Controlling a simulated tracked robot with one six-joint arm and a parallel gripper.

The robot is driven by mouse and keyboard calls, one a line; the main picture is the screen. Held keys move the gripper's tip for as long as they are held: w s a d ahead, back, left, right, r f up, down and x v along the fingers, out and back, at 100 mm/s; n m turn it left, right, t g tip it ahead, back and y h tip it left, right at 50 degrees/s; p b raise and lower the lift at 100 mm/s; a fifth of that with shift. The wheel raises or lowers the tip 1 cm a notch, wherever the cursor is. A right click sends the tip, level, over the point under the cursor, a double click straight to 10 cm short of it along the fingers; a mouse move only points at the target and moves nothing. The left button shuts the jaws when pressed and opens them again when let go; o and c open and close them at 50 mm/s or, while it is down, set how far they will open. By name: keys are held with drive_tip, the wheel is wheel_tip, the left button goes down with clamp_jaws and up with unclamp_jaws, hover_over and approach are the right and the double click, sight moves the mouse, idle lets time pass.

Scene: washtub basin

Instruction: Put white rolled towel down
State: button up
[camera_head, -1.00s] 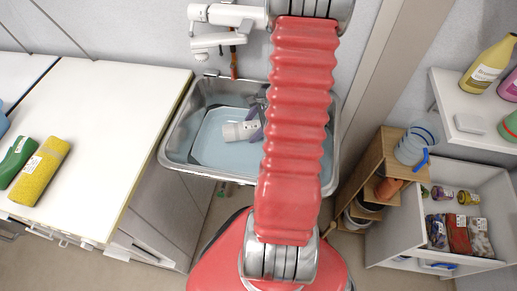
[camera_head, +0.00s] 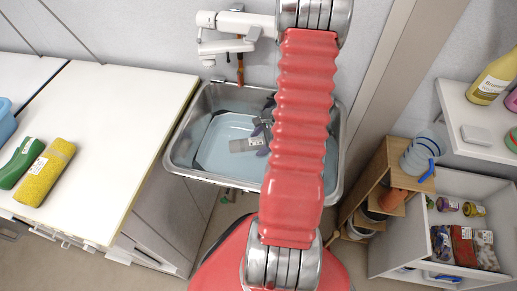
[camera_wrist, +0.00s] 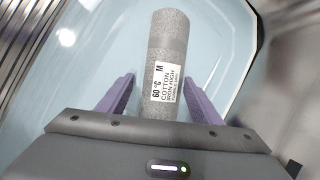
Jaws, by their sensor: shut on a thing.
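The rolled towel (camera_head: 246,145) looks grey-white, with a printed label at one end, and lies over the light blue floor of the metal washtub basin (camera_head: 178,166). In the wrist view the towel (camera_wrist: 168,40) points away from me, its label between the purple fingers of my gripper (camera_wrist: 159,78). My gripper (camera_head: 264,130) is shut on the label end of the towel. In the head view my red arm hides part of the gripper and the basin's right side. I cannot tell whether the towel touches the basin floor.
A white counter (camera_head: 115,110) on the left bears a yellow roll (camera_head: 45,171) and a green item (camera_head: 20,160). A white faucet (camera_head: 225,45) juts over the basin's back. A wooden shelf (camera_head: 385,185) stands to the right. The basin floor left of the towel is clear.

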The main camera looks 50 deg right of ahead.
sight(258, 149)
drive_tip(key=shift+f, duration=2.05)
drive_tip(key=o, duration=1.3)
drive_tip(key=shift+f, duration=0.1)
drive_tip(key=shift+c, duration=0.2)
drive_tip(key=v, duration=1.2)
